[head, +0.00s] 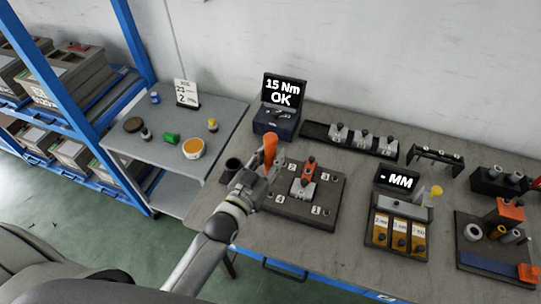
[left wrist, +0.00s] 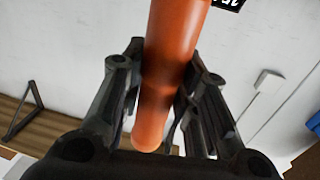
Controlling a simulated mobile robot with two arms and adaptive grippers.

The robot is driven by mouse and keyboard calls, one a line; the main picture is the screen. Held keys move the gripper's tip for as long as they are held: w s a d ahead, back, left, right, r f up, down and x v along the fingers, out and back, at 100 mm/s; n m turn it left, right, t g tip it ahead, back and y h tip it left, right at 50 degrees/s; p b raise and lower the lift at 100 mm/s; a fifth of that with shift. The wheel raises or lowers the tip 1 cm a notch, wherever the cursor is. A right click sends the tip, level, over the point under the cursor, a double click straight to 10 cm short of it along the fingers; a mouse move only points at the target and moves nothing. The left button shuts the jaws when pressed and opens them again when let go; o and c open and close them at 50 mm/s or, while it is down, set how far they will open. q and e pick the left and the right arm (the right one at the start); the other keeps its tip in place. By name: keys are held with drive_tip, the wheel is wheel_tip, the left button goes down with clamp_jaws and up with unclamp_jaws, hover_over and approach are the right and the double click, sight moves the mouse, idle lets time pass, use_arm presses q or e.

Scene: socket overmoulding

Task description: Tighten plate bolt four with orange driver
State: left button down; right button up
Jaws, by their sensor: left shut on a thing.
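My left gripper (head: 268,167) is shut on the orange driver (head: 270,148), which stands about upright between the fingers. In the left wrist view the orange handle of the driver (left wrist: 172,70) runs between the two dark fingers (left wrist: 165,95). The dark bolt plate (head: 327,213) lies on the bench, with numbered white labels near its corners and a grey and orange part (head: 307,175) in its middle. The gripper is over the left side of the plate and hides part of it. The driver's tip and the bolt under it are hidden. My right gripper is not in view.
A display reading "15 Nm OK" (head: 284,92) stands behind the plate. A dark cup (head: 233,165) is left of the gripper. A rack of grey blocks (head: 350,140), an "- MM" display (head: 397,180) and a tray of yellow compartments (head: 374,239) stand to the right.

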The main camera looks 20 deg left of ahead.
use_arm(q)
wheel_tip(320, 180, down, 2)
drive_tip(key=shift+f+b, duration=0.1)
drive_tip(key=shift+b, duration=0.6)
drive_tip(key=shift+f+b, duration=1.5)
drive_tip(key=shift+f, duration=0.75)
drive_tip(key=shift+p, duration=0.55)
drive_tip(key=shift+f+b, duration=0.7)
drive_tip(key=shift+f, duration=0.25)
idle(0.4)
drive_tip(key=shift+s+f, duration=0.15)
drive_tip(key=shift+f, duration=0.5)
idle(1.2)
drive_tip(key=shift+r, duration=0.1)
drive_tip(key=shift+r+p, duration=2.25)
drive_tip(key=shift+r, duration=0.5)
